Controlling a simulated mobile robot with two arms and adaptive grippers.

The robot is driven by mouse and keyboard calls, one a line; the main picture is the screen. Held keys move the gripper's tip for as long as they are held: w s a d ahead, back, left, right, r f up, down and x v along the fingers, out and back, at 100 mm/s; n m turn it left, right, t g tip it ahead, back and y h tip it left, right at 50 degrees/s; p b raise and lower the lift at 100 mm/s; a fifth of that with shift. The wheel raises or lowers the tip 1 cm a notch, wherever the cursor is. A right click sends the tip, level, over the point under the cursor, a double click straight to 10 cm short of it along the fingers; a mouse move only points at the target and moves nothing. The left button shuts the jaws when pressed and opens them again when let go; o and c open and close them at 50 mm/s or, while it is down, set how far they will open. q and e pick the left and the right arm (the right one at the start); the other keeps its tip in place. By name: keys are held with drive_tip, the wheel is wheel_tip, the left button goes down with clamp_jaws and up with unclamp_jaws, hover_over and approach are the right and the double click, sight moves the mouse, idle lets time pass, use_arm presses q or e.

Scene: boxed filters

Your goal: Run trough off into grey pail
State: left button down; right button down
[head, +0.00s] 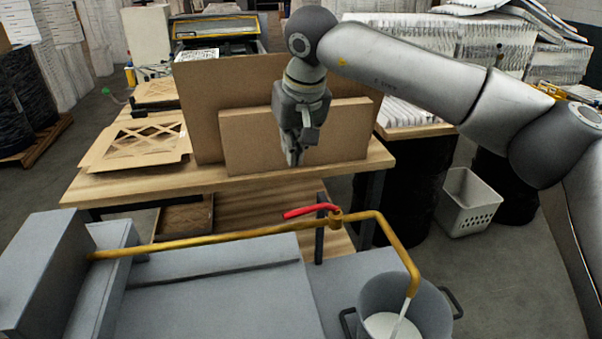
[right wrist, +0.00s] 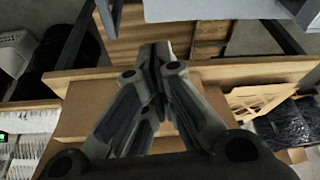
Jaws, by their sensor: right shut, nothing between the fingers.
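A grey pail (head: 430,306) stands at the lower right under the bent end of a yellow pipe (head: 218,241). A thin whitish stream (head: 403,314) falls from the pipe's mouth into the pail, where pale liquid (head: 381,325) shows. A red valve lever (head: 310,211) on the pipe points left, roughly along the pipe. The grey trough body (head: 210,300) fills the lower left; its inside is not clear to see. My right gripper (head: 293,161) is shut and empty, beyond and above the lever, apart from it. It also shows in the right wrist view (right wrist: 157,48). My left gripper is out of view.
A wooden table (head: 130,183) behind the pipe carries brown cardboard boxes (head: 295,140) close behind my right gripper. A flat cardboard frame (head: 140,142) lies on its left. A light plastic basket (head: 468,200) stands on the floor at right.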

wheel_tip(320, 180, down, 10)
drive_tip(key=p, duration=0.4)
drive_tip(key=shift+s, duration=0.3)
drive_tip(key=shift+s, duration=0.1)
